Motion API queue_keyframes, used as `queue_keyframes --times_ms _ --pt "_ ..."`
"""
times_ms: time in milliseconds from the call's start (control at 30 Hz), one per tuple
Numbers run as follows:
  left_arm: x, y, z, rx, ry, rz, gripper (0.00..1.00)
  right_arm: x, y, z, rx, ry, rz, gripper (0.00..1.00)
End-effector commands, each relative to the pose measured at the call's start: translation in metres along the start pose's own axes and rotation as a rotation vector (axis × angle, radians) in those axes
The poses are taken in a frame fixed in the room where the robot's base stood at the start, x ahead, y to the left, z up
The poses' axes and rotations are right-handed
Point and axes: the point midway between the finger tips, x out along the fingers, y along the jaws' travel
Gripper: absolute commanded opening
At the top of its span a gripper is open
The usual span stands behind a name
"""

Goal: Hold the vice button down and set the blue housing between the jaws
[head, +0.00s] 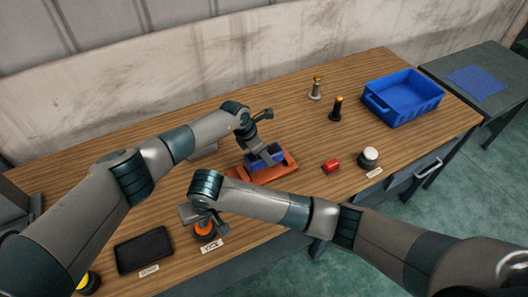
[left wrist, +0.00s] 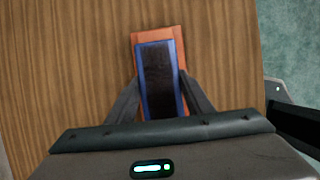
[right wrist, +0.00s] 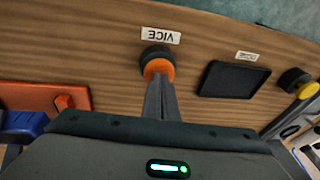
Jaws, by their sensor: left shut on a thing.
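The blue housing (head: 258,159) is over the orange-red vice (head: 284,171) near the middle of the bench. My left gripper (head: 268,153) is shut on the housing; in the left wrist view the housing (left wrist: 143,75) lies lengthwise between the fingers, with the vice (left wrist: 157,37) beneath it. I cannot tell whether the housing rests on the vice floor. The orange vice button (head: 205,229) is by the front edge, partly hidden. My right gripper (right wrist: 160,82) is shut with its fingertips at the orange button (right wrist: 158,68), seemingly touching it. How far the button is down is unclear.
A red block (head: 331,166) and a white-topped button (head: 369,155) are right of the vice. A dark tray (head: 144,250) lies front left. Two small posts, one pale (head: 315,90) and one black (head: 336,110), stand behind, near a blue bin (head: 412,103). My right forearm crosses before the vice.

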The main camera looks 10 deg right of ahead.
Motion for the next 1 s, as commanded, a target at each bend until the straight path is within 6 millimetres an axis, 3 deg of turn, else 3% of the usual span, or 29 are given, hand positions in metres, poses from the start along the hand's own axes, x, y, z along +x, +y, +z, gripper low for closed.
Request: queue_keyframes --times_ms 1000 --pt "0.013 0.001 -0.005 0.000 -0.001 0.001 0.11 0.002 0.001 0.003 0.001 -0.006 0.003 0.00"
